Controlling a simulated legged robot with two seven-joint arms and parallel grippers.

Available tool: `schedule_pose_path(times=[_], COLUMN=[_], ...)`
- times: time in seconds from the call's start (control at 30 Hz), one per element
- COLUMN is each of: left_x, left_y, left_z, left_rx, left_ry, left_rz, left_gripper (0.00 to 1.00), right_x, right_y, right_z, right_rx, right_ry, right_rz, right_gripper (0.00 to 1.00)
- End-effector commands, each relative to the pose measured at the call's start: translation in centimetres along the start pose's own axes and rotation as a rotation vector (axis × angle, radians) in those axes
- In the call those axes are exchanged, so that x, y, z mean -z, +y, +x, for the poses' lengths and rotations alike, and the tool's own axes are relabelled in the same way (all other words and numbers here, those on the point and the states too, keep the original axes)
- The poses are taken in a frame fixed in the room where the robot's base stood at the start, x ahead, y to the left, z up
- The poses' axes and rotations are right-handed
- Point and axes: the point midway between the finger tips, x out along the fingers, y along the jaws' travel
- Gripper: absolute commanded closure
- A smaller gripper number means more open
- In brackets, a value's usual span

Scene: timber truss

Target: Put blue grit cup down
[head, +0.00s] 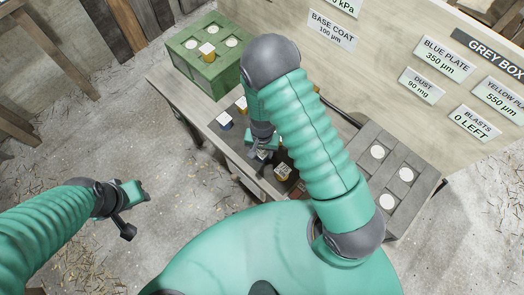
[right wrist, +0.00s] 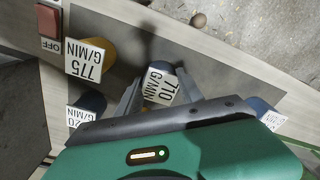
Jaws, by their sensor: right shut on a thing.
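My right gripper (right wrist: 155,97) has its two fingers on either side of a cup labelled 710 g/min (right wrist: 162,84). A blue cup (right wrist: 262,107) also shows at the right of the right wrist view. My left gripper (head: 134,208) is away from the bench, over the floor, with its fingers unclear.
Other labelled cups stand close by: a yellow one marked 775 g/min (right wrist: 97,58) and a dark bluish one (right wrist: 90,104). A green box (head: 205,62) with round white spots is at the back left. A grey box (head: 392,205) is at the right.

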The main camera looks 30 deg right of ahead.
Motion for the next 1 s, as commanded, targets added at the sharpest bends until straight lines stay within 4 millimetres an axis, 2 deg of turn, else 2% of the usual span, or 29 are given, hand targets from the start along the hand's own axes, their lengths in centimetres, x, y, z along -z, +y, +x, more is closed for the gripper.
schedule_pose_path(times=[0.03, 0.07, 0.23, 0.57, 0.67, 0.9, 1.0], left_x=[0.0, 0.0, 0.0, 0.0, 0.1, 0.2, 0.3], left_y=[0.0, 0.0, 0.0, 0.0, 0.0, 0.0, 0.0], left_z=[0.0, 0.0, 0.0, -0.1, -0.2, -1.0, -1.3], left_rx=[0.0, 0.0, 0.0, 0.0, 0.0, 0.0, 0.0], left_ry=[0.0, 0.0, 0.0, 0.0, 0.0, 0.0, 0.0], left_rz=[0.0, 0.0, 0.0, 0.0, 0.0, 0.0, 0.0], left_gripper=[0.64, 0.64, 0.64, 0.64, 0.64, 0.64, 0.64], right_x=[0.0, 0.0, 0.0, 0.0, 0.1, 0.0, -0.1], right_y=[0.0, 0.0, 0.0, -0.1, -0.1, -0.1, -0.1], right_z=[0.0, 0.0, 0.0, -0.5, -2.0, -8.2, -10.3], right_rx=[0.0, 0.0, 0.0, 0.001, 0.002, 0.004, 0.002], right_ry=[0.0, 0.0, 0.0, 0.002, 0.004, 0.005, 0.002], right_rz=[0.0, -0.001, -0.001, -0.002, -0.004, -0.003, -0.002], right_gripper=[1.0, 0.55, 0.34, 0.34, 0.34, 0.34, 0.34])
